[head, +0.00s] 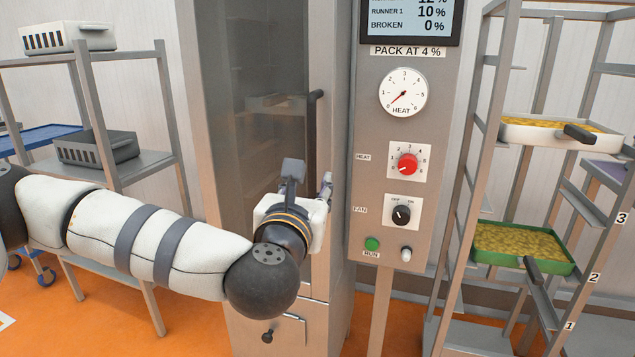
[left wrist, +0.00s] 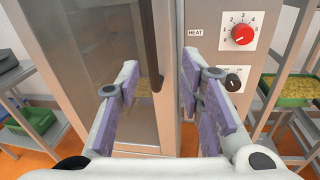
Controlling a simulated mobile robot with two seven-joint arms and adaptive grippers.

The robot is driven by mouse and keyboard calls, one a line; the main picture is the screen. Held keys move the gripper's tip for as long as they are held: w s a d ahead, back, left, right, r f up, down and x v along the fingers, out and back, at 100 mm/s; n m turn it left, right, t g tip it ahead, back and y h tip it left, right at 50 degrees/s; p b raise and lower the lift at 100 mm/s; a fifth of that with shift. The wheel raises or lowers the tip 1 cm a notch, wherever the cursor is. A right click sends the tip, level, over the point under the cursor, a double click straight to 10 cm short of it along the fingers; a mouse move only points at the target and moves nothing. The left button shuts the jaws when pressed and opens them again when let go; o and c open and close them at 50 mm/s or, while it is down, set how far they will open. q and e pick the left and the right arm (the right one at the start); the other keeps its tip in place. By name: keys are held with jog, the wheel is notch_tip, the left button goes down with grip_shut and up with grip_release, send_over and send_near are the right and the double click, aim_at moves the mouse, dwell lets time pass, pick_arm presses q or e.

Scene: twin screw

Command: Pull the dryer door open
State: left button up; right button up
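The dryer door (head: 262,70) is a tall metal-framed glass panel and looks shut. Its dark upright handle (head: 314,130) runs along its right side; it also shows in the left wrist view (left wrist: 153,45). My left gripper (head: 308,186) is at the lower part of the handle, which it partly hides. In the left wrist view my left gripper (left wrist: 158,85) is open, with purple pads spread wide. The handle's lower end appears between the two fingers in that picture; I cannot tell whether it is within their reach. No contact is visible. My right gripper is out of view.
A control panel (head: 430,130) with a gauge, knobs and a green button stands just right of the door. A rack (head: 480,130) with food trays is farther right. A shelf (head: 140,166) with grey bins is at left, behind my left arm.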

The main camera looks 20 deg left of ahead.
aim_at(311, 153)
pick_arm(q)
jog(key=shift+n+y, duration=0.3)
jog(key=shift+n, duration=0.4)
jog(key=w+a, duration=0.1)
jog(key=w, duration=0.3)
jog(key=w+a+r, duration=0.1)
jog(key=w, duration=0.3)
jog(key=w+a+r, duration=0.1)
jog(key=w, duration=0.2)
jog(key=shift+w, duration=0.4)
jog(key=shift+c, duration=0.6)
grip_shut()
